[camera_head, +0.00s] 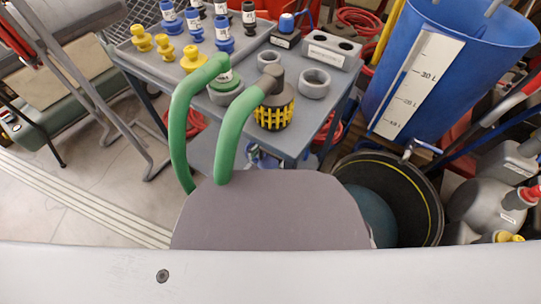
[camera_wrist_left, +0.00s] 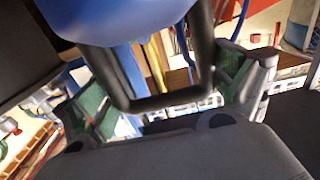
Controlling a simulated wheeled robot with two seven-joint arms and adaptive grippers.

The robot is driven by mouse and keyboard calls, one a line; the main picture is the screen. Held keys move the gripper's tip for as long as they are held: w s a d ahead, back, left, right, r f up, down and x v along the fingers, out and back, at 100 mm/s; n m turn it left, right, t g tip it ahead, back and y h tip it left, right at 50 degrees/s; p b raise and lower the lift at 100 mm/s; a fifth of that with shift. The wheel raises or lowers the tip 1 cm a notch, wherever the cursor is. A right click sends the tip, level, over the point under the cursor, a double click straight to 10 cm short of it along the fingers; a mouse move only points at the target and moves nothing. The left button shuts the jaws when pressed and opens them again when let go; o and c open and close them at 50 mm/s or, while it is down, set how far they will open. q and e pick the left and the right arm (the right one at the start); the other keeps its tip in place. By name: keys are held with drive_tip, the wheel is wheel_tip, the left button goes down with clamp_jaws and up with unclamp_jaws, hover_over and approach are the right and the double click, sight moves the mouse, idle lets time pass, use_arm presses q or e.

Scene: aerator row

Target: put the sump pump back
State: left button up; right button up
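In the left wrist view, the two green-padded fingers of my left gripper (camera_wrist_left: 164,98) are spread wide. A dark rectangular loop (camera_wrist_left: 160,103) shows between them, below a rounded blue body (camera_wrist_left: 115,22) cut off by the top edge. These may be the sump pump and its handle, but I cannot be sure. I see no firm closing on the loop, and cannot tell whether the fingers touch it. In the head view my left gripper is not plainly visible. A round black tub (camera_head: 432,195) with a yellow line stands at lower right. My right gripper is not in view.
A grey cart (camera_head: 318,115) holds yellow and blue fittings, a yellow-black strainer (camera_head: 273,112), a grey ring (camera_head: 315,83) and green hoses (camera_head: 236,130). A blue tank (camera_head: 470,35) with a litre scale stands right. Jugs (camera_head: 480,205) crowd the right side.

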use_arm(q)
drive_tip(key=shift+o, duration=0.3)
drive_tip(key=shift+r, duration=0.15)
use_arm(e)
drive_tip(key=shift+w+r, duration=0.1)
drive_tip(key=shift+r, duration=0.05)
use_arm(q)
drive_tip(key=p+v, duration=0.4)
drive_tip(key=v, duration=0.8)
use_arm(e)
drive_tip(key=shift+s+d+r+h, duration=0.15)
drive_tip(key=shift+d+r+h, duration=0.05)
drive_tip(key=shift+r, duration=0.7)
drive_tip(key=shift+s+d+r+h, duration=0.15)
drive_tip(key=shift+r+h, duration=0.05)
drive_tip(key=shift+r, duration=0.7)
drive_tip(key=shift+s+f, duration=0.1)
use_arm(q)
drive_tip(key=shift+s, duration=0.1)
